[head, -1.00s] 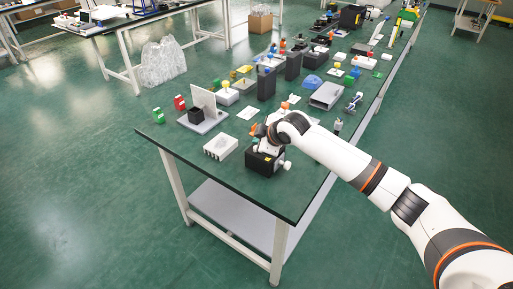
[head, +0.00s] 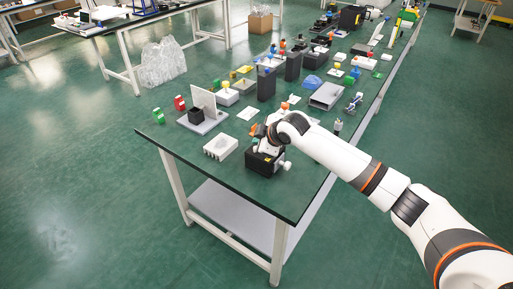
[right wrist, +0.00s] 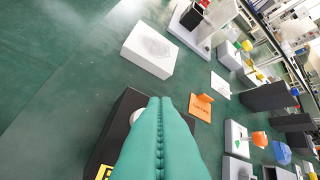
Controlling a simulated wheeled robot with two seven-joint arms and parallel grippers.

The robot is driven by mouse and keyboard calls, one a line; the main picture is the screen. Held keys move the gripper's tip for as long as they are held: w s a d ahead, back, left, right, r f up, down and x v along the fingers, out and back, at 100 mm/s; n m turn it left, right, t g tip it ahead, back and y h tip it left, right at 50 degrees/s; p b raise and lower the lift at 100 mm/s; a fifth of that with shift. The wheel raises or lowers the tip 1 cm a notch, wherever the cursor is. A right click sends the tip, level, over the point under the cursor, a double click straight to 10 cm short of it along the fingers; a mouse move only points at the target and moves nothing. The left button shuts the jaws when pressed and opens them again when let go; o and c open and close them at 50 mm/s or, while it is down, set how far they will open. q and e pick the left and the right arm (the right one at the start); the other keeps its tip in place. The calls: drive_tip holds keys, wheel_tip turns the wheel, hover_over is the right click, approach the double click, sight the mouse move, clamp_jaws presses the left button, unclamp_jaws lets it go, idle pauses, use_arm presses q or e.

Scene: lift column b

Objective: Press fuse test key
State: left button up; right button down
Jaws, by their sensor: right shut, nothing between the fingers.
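A black box (head: 262,164) stands near the near end of the long dark green table (head: 228,178). It has white round parts at its side and a small yellow label. My right gripper (head: 268,148) is over this box, pointing down. In the right wrist view the green fingers (right wrist: 160,102) are shut together with nothing between them. They cover much of the black box (right wrist: 122,118); a white round part (right wrist: 137,116) peeks out beside them. The fuse test key cannot be made out, and contact with the box cannot be told. My left gripper is not in view.
An orange card (right wrist: 201,107) lies beside the box. Farther back are a grey stand with an upright panel (head: 204,106), black blocks (head: 266,84) and a grey tray (head: 327,95). The near left table corner is clear.

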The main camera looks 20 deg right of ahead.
drive_tip(key=shift+f, duration=0.15)
idle(0.5)
drive_tip(key=shift+f, duration=0.25)
drive_tip(key=shift+f, duration=0.55)
idle(0.5)
drive_tip(key=shift+r, duration=0.1)
drive_tip(key=shift+r+p, duration=0.85)
drive_tip(key=shift+p, duration=0.4)
wheel_tip(320, 180, up, 5)
drive_tip(key=p, duration=0.5)
